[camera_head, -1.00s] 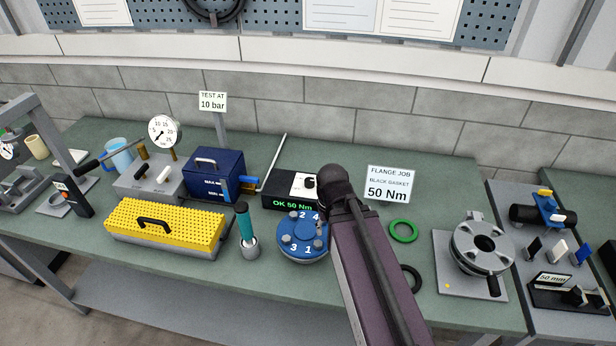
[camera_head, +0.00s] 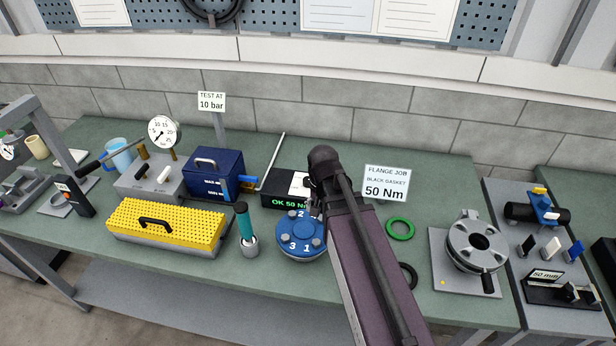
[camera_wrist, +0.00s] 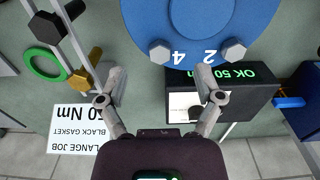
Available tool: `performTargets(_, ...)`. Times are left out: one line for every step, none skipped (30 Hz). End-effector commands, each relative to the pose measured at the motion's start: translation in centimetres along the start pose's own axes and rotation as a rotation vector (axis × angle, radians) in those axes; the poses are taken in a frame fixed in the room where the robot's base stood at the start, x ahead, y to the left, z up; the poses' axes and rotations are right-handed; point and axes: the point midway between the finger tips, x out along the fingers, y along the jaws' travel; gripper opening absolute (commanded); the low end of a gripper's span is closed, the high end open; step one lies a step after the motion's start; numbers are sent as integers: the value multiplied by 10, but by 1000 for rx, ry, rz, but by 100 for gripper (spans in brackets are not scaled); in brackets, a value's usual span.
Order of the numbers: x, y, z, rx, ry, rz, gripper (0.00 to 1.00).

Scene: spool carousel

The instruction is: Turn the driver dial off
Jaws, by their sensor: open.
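The driver is a black box with a green "OK 50 Nm" display (camera_head: 289,203), and it stands behind the blue numbered flange (camera_head: 291,232). The box (camera_wrist: 245,102) also shows in the wrist view, upside down, with a white dial plate (camera_wrist: 182,104). My arm covers the dial in the head view. In the wrist view the dial is largely hidden by my right finger, and I cannot read its setting. My gripper (camera_wrist: 160,86) is open and empty, with its fingers spread over the area beside and above the box. The right finger overlaps the plate.
A teal-handled tool (camera_head: 242,222) stands left of the flange. A blue case (camera_head: 215,176) and yellow perforated cover (camera_head: 165,227) lie further left. The "FLANGE JOB" sign (camera_head: 386,184) and green ring (camera_head: 400,228) are to the right. Bench between ring and chuck is clear.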

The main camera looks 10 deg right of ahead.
Motion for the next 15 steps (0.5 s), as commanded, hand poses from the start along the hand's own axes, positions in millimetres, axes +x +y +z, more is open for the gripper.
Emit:
performTargets(-9, -5, -13, 60, 0, 0, 85)
performTargets(-11, -7, -18, 100, 0, 0, 85)
performTargets(-14, -10, -25, 155, 0, 0, 85)
performTargets(-17, -12, -30, 195, 0, 0, 85)
performTargets(-19, -14, -35, 235, 0, 0, 85)
performTargets(-23, -16, -42, 290, 0, 0, 85)
performTargets(-25, -18, -46, 330, 0, 0, 85)
performTargets(-27, -20, -51, 371, 0, 0, 85)
performTargets(-31, -23, -58, 425, 0, 0, 85)
performTargets(-33, -25, -63, 466, 0, 0, 85)
performTargets(-36, -27, -68, 506, 0, 0, 85)
performTargets(-39, -29, -75, 561, 0, -1, 85)
performTargets(-41, -31, -80, 601, 0, -1, 85)
performTargets(-44, -33, -84, 641, 0, -1, 85)
performTargets(-47, -36, -91, 695, 0, -1, 85)
